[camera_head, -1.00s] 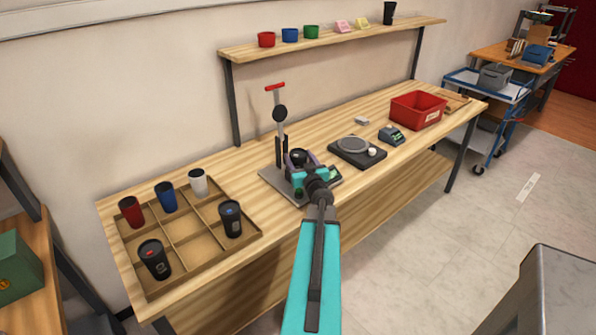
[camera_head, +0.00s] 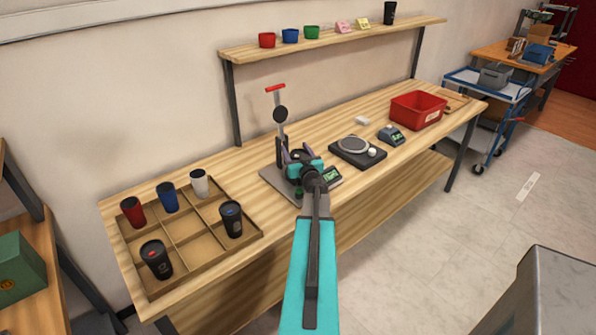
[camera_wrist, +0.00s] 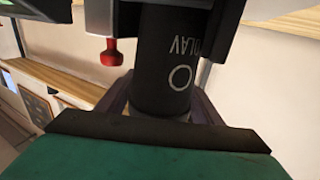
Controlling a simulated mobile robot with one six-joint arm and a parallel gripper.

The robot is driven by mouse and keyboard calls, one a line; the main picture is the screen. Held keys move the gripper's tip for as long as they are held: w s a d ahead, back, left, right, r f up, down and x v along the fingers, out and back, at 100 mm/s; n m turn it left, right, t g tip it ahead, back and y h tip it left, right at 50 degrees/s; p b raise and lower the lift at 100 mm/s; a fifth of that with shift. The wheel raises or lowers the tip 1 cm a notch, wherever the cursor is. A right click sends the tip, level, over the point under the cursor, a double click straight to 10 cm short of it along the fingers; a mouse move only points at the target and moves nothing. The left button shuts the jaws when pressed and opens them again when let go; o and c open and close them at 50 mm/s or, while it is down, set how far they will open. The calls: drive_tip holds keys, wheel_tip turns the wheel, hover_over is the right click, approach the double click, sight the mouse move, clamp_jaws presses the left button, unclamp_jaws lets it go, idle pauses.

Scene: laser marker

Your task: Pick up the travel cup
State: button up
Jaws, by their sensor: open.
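A black travel cup (camera_wrist: 167,60) with a light ring mark and lettering, upside down in the wrist view, stands at the laser marker (camera_head: 280,116) on the workbench. In the head view the cup is mostly hidden by my gripper (camera_head: 298,158). In the wrist view my gripper (camera_wrist: 166,104) is open, with one dark finger on each side of the cup's lower part. I cannot tell whether either finger touches it. Red, blue, white and black cups stand in a divided tray (camera_head: 190,237) at the bench's left. Another black cup (camera_head: 390,13) is on the shelf.
The marker's upright column and red handle (camera_head: 275,88) rise close behind my gripper. A scale (camera_head: 357,150), a small device (camera_head: 391,135) and a red bin (camera_head: 418,110) are to the right. A wall shelf (camera_head: 340,38) with small pots hangs above.

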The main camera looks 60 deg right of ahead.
idle(0.4)
drive_tip(key=c, duration=0.4)
drive_tip(key=shift+r, duration=0.15)
wheel_tip(320, 180, up, 28)
drive_tip(key=p, duration=0.6)
drive_tip(key=shift+p, duration=0.3)
drive_tip(key=shift+s+f, duration=0.15)
drive_tip(key=shift+f, duration=0.05)
